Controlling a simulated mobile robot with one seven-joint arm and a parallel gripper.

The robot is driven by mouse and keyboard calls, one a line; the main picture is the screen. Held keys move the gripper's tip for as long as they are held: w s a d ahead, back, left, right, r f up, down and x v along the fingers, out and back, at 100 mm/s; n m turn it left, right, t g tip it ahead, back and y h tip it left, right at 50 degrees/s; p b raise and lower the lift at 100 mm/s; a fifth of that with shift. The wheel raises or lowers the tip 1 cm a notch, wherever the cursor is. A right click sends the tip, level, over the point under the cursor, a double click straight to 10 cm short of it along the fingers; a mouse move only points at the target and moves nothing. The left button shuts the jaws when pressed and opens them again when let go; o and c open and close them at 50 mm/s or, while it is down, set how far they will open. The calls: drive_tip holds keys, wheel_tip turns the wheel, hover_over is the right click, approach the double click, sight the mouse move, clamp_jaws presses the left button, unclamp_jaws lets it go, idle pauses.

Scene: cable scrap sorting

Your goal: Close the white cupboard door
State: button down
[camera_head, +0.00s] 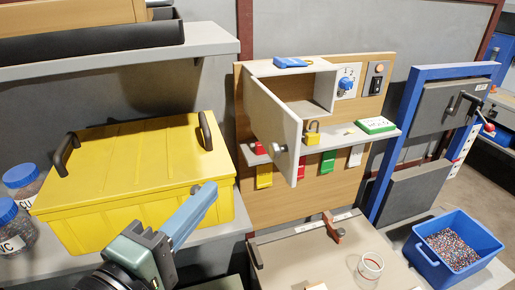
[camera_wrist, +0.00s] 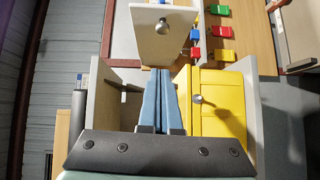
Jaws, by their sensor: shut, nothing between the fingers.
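The white cupboard (camera_head: 325,90) is mounted on a wooden board, and its interior shows. Its white door (camera_head: 272,120) stands open, swung out toward the front, with a round metal knob (camera_head: 282,148) low on its face. In the wrist view the door (camera_wrist: 150,45) and its knob (camera_wrist: 163,27) are beyond the fingertips. My gripper (camera_head: 207,190) has blue fingers closed together and empty. It is to the left of the door and below it, apart from it, in front of the yellow box. The fingers also show in the wrist view (camera_wrist: 160,75).
A yellow lidded box (camera_head: 135,185) with dark handles stands on the bench left of the door. A blue item (camera_head: 291,62) lies on top of the cupboard. A yellow padlock (camera_head: 312,135) is below it. A blue bin (camera_head: 455,250) stands at the right.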

drive_tip(key=w+d+p, duration=0.4)
drive_tip(key=w+d, duration=0.3)
drive_tip(key=w, duration=0.2)
drive_tip(key=shift+w+f, duration=0.15)
drive_tip(key=shift+f, duration=0.1)
drive_tip(key=shift+d, duration=0.15)
